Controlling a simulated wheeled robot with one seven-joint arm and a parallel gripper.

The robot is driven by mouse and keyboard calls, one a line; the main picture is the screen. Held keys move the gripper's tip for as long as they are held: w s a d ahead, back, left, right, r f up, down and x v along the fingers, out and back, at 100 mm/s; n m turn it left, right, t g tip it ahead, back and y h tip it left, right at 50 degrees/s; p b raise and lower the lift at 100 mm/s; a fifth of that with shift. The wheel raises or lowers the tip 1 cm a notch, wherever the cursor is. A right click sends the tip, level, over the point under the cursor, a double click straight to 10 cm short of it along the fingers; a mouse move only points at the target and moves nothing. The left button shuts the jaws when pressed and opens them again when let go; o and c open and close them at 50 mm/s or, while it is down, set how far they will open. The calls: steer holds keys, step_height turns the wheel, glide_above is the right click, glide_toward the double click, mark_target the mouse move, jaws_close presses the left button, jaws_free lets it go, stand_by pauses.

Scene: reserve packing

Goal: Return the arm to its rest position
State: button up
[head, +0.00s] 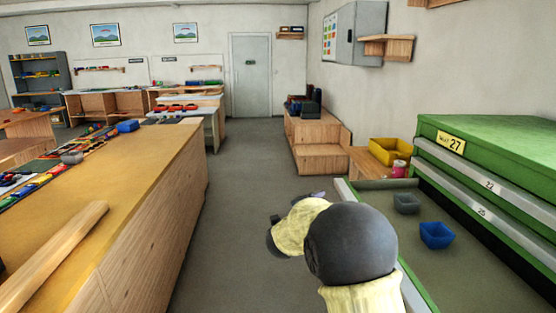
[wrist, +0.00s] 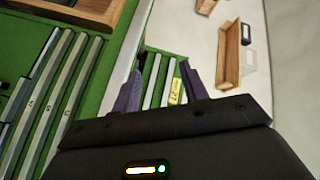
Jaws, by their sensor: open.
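My gripper (wrist: 170,68) shows in the wrist view with its two dark purple fingers spread apart and nothing held between them. Beyond the fingers are a green drawer cabinet's pale drawer fronts and its yellow label. In the head view my arm, with pale yellow covers and a large dark joint, reaches up from the bottom, right of centre. It is beside the open drawer at the right. My gripper is mostly hidden behind the arm there.
The green cabinet (head: 500,140) stands at the right. Its open drawer (head: 470,262) holds a blue bin (head: 436,235) and a grey bin (head: 406,203). A yellow bin (head: 390,151) stands beyond. A long wooden counter (head: 150,170) fills the left. The grey floor (head: 240,190) between is clear.

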steer(key=s+d+f+n+g+y+p, duration=0.1)
steer(key=s+f+n+g+y+p, duration=0.1)
steer(key=s+n, duration=0.4)
steer(key=s+d+f+n+g+y+p, duration=0.1)
steer(key=s+f+n+g+y, duration=0.3)
steer(key=s, duration=1.3)
steer(key=s+d+f+n+g+y+p, duration=0.1)
steer(key=s+f+n+g+y+p, duration=0.2)
steer(key=s+n, duration=0.6)
steer(key=s+f+g, duration=0.1)
steer(key=s+g, duration=0.1)
steer(key=s, duration=0.1)
steer(key=shift+f+g, duration=0.4)
steer(key=shift+w, duration=0.1)
steer(key=shift+c, duration=0.8)
steer(key=shift+w, duration=0.1)
